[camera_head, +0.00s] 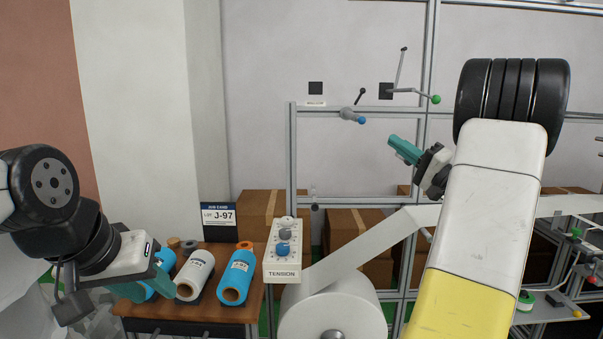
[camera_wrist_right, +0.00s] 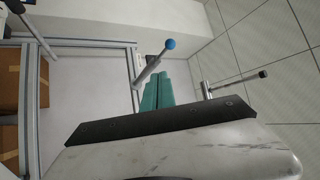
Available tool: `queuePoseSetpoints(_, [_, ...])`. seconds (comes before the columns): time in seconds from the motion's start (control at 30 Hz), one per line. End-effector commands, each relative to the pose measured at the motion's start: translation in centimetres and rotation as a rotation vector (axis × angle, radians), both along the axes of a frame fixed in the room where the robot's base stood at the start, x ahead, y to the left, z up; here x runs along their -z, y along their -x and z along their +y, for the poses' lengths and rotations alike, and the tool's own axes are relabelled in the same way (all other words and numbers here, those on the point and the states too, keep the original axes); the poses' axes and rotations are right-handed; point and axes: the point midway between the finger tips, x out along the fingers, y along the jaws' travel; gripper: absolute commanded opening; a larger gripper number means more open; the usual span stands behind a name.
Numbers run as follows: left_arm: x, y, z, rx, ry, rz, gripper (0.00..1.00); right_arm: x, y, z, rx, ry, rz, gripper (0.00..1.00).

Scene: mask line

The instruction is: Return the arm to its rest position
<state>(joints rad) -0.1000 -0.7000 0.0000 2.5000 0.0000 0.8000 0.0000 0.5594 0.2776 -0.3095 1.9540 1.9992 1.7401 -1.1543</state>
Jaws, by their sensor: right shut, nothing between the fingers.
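My right gripper (camera_head: 402,148) is raised in front of the metal frame, its teal fingers pointing up and left. In the right wrist view its fingers (camera_wrist_right: 157,92) are together with nothing between them. A lever with a blue knob (camera_wrist_right: 169,44) shows just past the fingertips there; I cannot tell whether they touch. In the head view the blue-knob lever (camera_head: 352,116) is left of the gripper, apart from it. My left gripper (camera_head: 150,286) hangs low at the left over the wooden table, its teal fingers apart, close to the rolls; a blue roll shows between them.
A green-knob lever (camera_head: 418,94) stands out above my right gripper. A tension box (camera_head: 283,262) and a large white roll (camera_head: 333,315) with its web stand at centre. A white roll (camera_head: 196,270) and a blue roll (camera_head: 238,272) lie on the table (camera_head: 190,315).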

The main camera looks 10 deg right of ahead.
Motion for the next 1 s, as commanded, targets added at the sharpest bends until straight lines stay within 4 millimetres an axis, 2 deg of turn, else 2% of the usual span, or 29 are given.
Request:
queuePoseSetpoints(0.07, [0.0,0.0,0.0,0.000,0.000,0.000,0.36,-0.1,0.0,1.4,-0.033,0.005,0.022,0.00])
queuePoseSetpoints(0.13, [0.0,0.0,0.0,0.000,0.000,0.000,0.36,-0.1,0.2,4.0,-0.098,0.015,0.070,0.00])
queuePoseSetpoints(0.17, [0.0,0.0,0.0,0.000,0.000,0.000,0.36,-0.1,0.4,5.6,-0.135,0.024,0.101,0.00])
queuePoseSetpoints(0.27, [0.0,0.0,0.0,0.000,0.000,0.000,0.36,0.7,1.9,12.1,-0.288,0.077,0.241,0.00])
queuePoseSetpoints(0.3, [0.0,0.0,0.0,0.000,0.000,0.000,0.36,1.3,2.9,15.0,-0.352,0.113,0.307,0.00])
queuePoseSetpoints(0.4, [0.0,0.0,0.0,0.000,0.000,0.000,0.36,3.5,6.5,21.5,-0.487,0.233,0.484,0.00])
queuePoseSetpoints(0.47, [0.0,0.0,0.0,0.000,0.000,0.000,0.36,5.2,9.3,24.8,-0.548,0.331,0.590,0.00])
queuePoseSetpoints(0.53, [0.0,0.0,0.0,0.000,0.000,0.000,0.36,7.7,13.0,27.8,-0.591,0.476,0.710,0.00])
queuePoseSetpoints(0.63, [0.0,0.0,0.0,0.000,0.000,0.000,0.36,11.2,17.8,29.6,-0.584,0.706,0.841,0.00])
queuePoseSetpoints(0.73, [0.0,0.0,0.0,0.000,0.000,0.000,0.36,14.2,21.4,29.3,-0.503,0.945,0.908,0.00])
queuePoseSetpoints(0.83, [0.0,0.0,0.0,0.000,0.000,0.000,0.36,15.8,23.3,27.9,-0.380,1.147,0.910,0.00])
queuePoseSetpoints(1.0, [0.0,0.0,0.0,0.000,0.000,0.000,0.36,16.3,24.1,25.8,-0.194,1.351,0.840,0.00])
